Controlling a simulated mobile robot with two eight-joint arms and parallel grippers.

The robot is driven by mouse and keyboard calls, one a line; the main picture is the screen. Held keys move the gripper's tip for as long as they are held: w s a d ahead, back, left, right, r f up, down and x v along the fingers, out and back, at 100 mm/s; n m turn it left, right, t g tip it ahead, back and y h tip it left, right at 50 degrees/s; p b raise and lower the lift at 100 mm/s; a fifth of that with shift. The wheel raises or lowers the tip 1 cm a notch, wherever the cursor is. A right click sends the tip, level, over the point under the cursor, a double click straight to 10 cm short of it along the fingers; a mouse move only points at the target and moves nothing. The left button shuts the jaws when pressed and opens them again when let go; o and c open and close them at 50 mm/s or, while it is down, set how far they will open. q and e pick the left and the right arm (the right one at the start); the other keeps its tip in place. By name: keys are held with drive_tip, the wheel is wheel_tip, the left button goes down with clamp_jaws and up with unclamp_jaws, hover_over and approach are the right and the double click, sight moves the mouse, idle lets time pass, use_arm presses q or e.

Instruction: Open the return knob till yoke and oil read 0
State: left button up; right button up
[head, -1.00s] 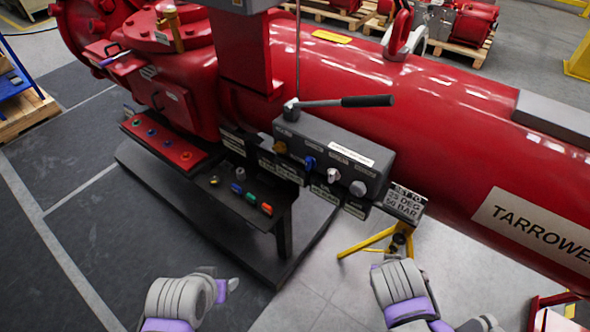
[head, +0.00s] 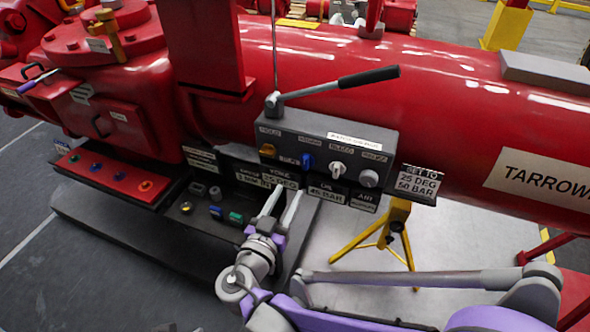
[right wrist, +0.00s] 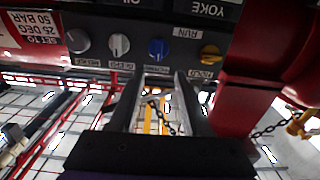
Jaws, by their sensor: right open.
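The grey valve block (head: 320,135) on the red actuator carries a yellow, a blue, a white and a grey knob. The blue knob (head: 307,160) appears to be the one labelled return, though its label is hard to read. Below the block, the yoke plate (head: 280,181) seems to read 25 DEG, and the oil plate (head: 326,191) seems to read 45 BAR. My right gripper (head: 287,193) is open and empty, its fingers pointing up below the blue knob. In the upside-down right wrist view, the blue knob (right wrist: 158,49) lies just past the open fingertips, apart from them. My left gripper is out of view.
A long-handled lever (head: 340,84) sits on top of the block. A sign (head: 418,183) reads SET TO 25 DEG 50 BAR. A shelf with coloured buttons (head: 215,211) stands left of my right gripper. A yellow stand (head: 398,225) is at right below the cylinder.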

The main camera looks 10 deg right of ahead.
sight(304, 164)
drive_tip(key=x, duration=1)
drive_tip(key=shift+d, duration=0.2)
clamp_jaws()
